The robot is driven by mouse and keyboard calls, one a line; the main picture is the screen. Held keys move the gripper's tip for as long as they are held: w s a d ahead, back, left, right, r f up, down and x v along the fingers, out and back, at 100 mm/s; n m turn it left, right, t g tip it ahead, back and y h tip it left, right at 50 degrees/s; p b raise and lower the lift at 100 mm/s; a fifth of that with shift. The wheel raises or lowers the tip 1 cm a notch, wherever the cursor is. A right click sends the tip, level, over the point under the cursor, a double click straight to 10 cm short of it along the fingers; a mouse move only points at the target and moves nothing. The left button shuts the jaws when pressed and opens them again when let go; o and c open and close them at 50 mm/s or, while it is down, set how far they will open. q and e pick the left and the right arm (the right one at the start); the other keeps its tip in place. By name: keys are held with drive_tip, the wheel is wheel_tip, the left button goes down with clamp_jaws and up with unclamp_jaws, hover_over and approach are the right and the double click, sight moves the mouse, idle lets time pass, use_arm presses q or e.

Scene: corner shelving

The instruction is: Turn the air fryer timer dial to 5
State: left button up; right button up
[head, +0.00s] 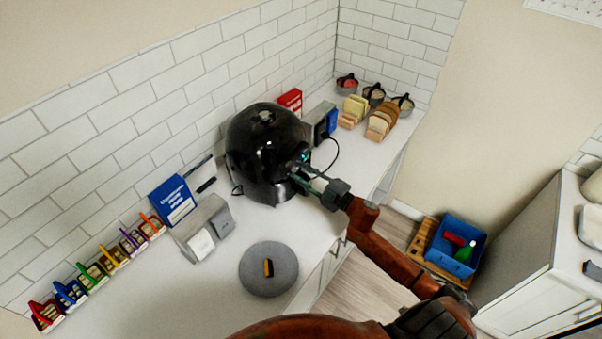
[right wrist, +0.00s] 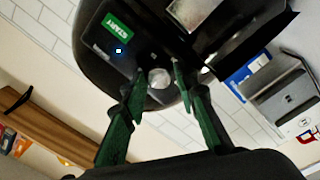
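The black, rounded air fryer (head: 262,145) stands on the white counter against the tiled wall. My right gripper (head: 300,178) is at its front right side. In the right wrist view, a small pale round dial (right wrist: 159,78) sits on the air fryer's dark panel (right wrist: 100,50), below a green START label (right wrist: 117,27) and a small lit blue-white spot. My right gripper (right wrist: 160,72) is open, with one fingertip on each side of the dial. I cannot tell whether they touch it. Dial markings are not readable. My left gripper is not in view.
A grey round board (head: 283,272) and a grey toaster-like box (head: 206,228) stand left of the gripper on the white counter (head: 235,300). Bread slices (head: 381,121) and small pots lie at the far right end. A blue bin (head: 452,232) is on the floor.

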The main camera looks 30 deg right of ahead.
drive_tip(key=shift+o, duration=1.1)
drive_tip(key=v, duration=1.2)
drive_tip(key=shift+f, duration=0.15)
